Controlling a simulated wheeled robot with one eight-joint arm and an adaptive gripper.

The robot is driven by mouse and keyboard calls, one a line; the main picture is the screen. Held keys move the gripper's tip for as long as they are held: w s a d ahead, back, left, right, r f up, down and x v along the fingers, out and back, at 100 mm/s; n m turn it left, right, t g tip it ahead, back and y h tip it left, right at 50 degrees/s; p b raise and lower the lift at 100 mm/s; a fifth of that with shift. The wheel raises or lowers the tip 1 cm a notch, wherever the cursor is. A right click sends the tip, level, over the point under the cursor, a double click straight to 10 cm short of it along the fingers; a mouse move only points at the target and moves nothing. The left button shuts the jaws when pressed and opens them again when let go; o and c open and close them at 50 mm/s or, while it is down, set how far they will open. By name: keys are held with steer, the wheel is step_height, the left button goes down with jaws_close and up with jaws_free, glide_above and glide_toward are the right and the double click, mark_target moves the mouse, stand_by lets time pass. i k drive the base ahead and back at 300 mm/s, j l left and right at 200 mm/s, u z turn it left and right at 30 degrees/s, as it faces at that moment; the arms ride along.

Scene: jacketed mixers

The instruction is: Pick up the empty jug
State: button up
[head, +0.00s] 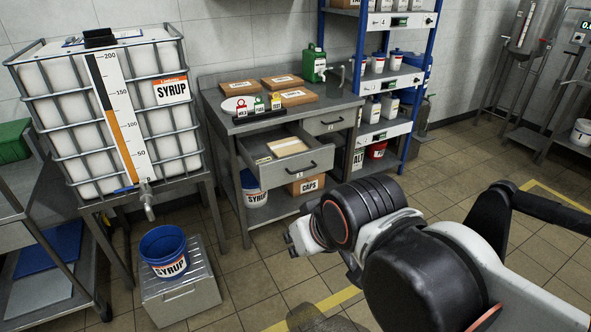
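A green jug-like container (314,64) with a white label stands upright at the back right of the metal bench. Whether it is empty does not show. A blue bucket labelled SYRUP (165,254) stands on a metal step box below the tank tap; its open top shows a blue inside. No other thing here is clearly a jug. My arm reaches in from the lower right. My gripper (299,238) seems to be at its pale far end, in front of the bench and apart from the green container. Its fingers are too small and turned away to read.
The bench (225,110) has an open drawer (285,172) sticking out. A caged syrup tank (60,110) stands left, with its tap (148,205) over the bucket. Blue shelving (322,60) holds several tubs.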

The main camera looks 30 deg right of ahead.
mark_target(335, 75)
steer(key=i+l+z, duration=0.1)
steer(key=l, duration=0.3)
steer(key=i+l+z, duration=0.1)
steer(key=l, duration=0.25)
steer(key=i+l+z, duration=0.1)
steer(key=i+l, duration=0.15)
steer(key=l, duration=0.1)
